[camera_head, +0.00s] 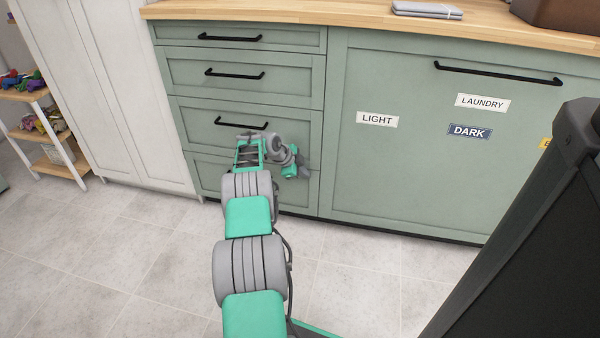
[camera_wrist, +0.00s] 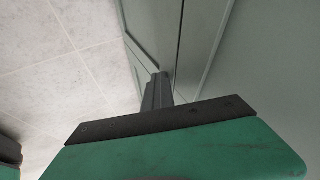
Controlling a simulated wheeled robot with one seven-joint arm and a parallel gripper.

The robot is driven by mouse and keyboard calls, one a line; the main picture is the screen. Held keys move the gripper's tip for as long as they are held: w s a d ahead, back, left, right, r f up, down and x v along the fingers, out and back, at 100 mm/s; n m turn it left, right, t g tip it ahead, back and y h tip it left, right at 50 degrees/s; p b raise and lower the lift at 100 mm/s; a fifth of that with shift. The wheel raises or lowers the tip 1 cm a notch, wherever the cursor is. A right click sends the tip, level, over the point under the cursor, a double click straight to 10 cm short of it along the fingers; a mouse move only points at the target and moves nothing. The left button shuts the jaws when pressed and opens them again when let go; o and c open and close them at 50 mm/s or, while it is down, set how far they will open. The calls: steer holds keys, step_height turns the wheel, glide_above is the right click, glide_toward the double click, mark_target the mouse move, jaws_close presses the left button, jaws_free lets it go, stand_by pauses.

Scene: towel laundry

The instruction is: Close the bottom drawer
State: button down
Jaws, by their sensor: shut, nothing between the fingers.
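The bottom drawer (camera_head: 207,174) is the lowest green front in the left stack of the cabinet. Its front looks about level with the drawers above, though my arm covers its middle and its handle is hidden. My gripper (camera_head: 304,172) is at the right part of this drawer front. In the wrist view, my gripper's dark fingers (camera_wrist: 158,80) are together and empty, with their tips close to a green panel edge (camera_wrist: 146,62). I cannot tell whether they touch it.
Three drawers with black handles sit above, the third (camera_head: 190,118) just over my gripper. A wide laundry panel (camera_head: 400,175) is at the right. A dark object (camera_head: 530,230) stands at the front right. A shelf (camera_head: 60,168) is at the far left. Tiled floor (camera_head: 130,260) is clear at the left.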

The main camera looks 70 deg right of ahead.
steer(key=w+a+r+n+t+y+p, duration=0.1)
steer(key=w+a+r+n+t+p, duration=0.1)
steer(key=w+a+r+n+p, duration=0.75)
steer(key=w+a+r+t+p, duration=0.1)
steer(key=w+a+r+p, duration=0.4)
steer(key=a+r, duration=1.05)
steer(key=w+a+r+n+t+y+p, duration=0.15)
steer(key=w+a+r+n+p, duration=0.4)
steer(key=a+r+p, duration=0.65)
steer(key=s+a+r+n+t+y+p, duration=0.15)
steer(key=a+r+n+p, duration=0.55)
steer(key=a+r, duration=0.9)
steer(key=s+a+r+n+y+p, duration=0.1)
steer(key=s+a+r+n+p, duration=0.3)
steer(key=a, duration=0.4)
steer(key=s+a+r+n+y+p, duration=0.1)
steer(key=s+a+r+n+p, duration=0.3)
steer(key=a, duration=0.5)
steer(key=s+n+p, duration=0.1)
steer(key=s+n, duration=0.1)
steer(key=n, duration=0.1)
steer(key=shift+s+a+t+y, duration=0.3)
steer(key=shift+t, duration=0.1)
